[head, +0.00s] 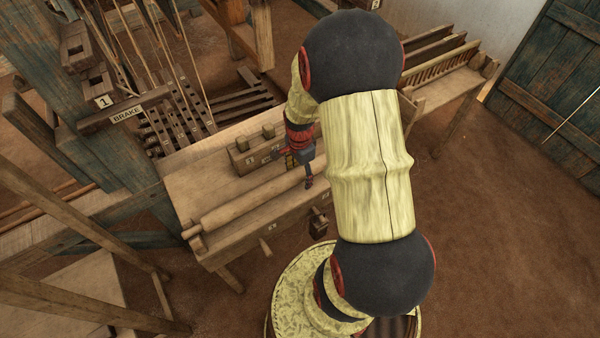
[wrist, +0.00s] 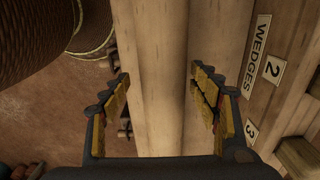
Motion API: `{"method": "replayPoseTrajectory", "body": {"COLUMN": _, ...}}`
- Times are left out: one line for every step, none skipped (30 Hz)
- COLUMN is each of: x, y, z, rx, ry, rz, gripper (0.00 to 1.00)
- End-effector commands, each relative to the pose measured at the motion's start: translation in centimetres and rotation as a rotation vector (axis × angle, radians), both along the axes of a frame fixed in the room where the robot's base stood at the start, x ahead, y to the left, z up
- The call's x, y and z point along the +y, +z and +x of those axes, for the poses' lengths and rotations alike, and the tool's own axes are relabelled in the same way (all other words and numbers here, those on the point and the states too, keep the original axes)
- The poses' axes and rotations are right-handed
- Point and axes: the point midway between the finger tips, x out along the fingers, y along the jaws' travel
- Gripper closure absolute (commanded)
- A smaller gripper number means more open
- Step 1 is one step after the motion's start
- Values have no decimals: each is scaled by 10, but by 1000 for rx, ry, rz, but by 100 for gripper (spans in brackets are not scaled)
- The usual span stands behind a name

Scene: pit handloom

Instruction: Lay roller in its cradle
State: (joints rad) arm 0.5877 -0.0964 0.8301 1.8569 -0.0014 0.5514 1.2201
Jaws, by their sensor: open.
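The roller (head: 250,198) is a long, pale wooden cylinder with a thinner end at its left. It lies along the front part of the wooden bench (head: 185,181). My gripper (head: 307,178) is over the right part of the roller, and my arm hides part of that end. In the wrist view the roller (wrist: 163,60) runs between the spread fingers of my gripper (wrist: 160,98), with a gap visible on each side. The gripper is open and holds nothing. I cannot surely pick out the cradle in either view.
A wooden block box (head: 250,152) stands behind the roller. A WEDGES label (wrist: 262,36) is beside the roller in the wrist view. The loom frame with its BRAKE label (head: 127,114) stands at left. A slotted rack (head: 440,75) is behind my arm. Floor at right is clear.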

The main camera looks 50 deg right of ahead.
Motion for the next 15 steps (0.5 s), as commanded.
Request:
{"method": "replayPoseTrajectory", "body": {"x": 0, "y": 0, "z": 0, "rx": 1, "ry": 0, "rz": 0, "gripper": 38}}
{"method": "replayPoseTrajectory", "body": {"x": 0, "y": 0, "z": 0, "rx": 1, "ry": 0, "rz": 0, "gripper": 38}}
{"method": "replayPoseTrajectory", "body": {"x": 0, "y": 0, "z": 0, "rx": 1, "ry": 0, "rz": 0, "gripper": 38}}
{"method": "replayPoseTrajectory", "body": {"x": 0, "y": 0, "z": 0, "rx": 1, "ry": 0, "rz": 0, "gripper": 38}}
{"method": "replayPoseTrajectory", "body": {"x": 1, "y": -2, "z": -2, "rx": 4, "ry": 0, "rz": 3, "gripper": 38}}
{"method": "replayPoseTrajectory", "body": {"x": 1, "y": -2, "z": -2, "rx": 4, "ry": 0, "rz": 3, "gripper": 38}}
{"method": "replayPoseTrajectory", "body": {"x": 1, "y": -1, "z": -2, "rx": 3, "ry": 0, "rz": 3, "gripper": 38}}
{"method": "replayPoseTrajectory", "body": {"x": 1, "y": 0, "z": -1, "rx": 3, "ry": 0, "rz": 2, "gripper": 38}}
{"method": "replayPoseTrajectory", "body": {"x": 1, "y": 2, "z": -1, "rx": 2, "ry": 0, "rz": 1, "gripper": 38}}
{"method": "replayPoseTrajectory", "body": {"x": 0, "y": 5, "z": -1, "rx": 1, "ry": 0, "rz": 0, "gripper": 38}}
{"method": "replayPoseTrajectory", "body": {"x": 0, "y": 8, "z": 0, "rx": 0, "ry": 0, "rz": 0, "gripper": 38}}
{"method": "replayPoseTrajectory", "body": {"x": 0, "y": 14, "z": 0, "rx": 0, "ry": 0, "rz": 0, "gripper": 38}}
{"method": "replayPoseTrajectory", "body": {"x": 0, "y": 18, "z": 0, "rx": 0, "ry": 0, "rz": 0, "gripper": 38}}
{"method": "replayPoseTrajectory", "body": {"x": 0, "y": 23, "z": 0, "rx": -1, "ry": 0, "rz": -1, "gripper": 38}}
{"method": "replayPoseTrajectory", "body": {"x": 0, "y": 31, "z": 0, "rx": -1, "ry": 0, "rz": -1, "gripper": 38}}
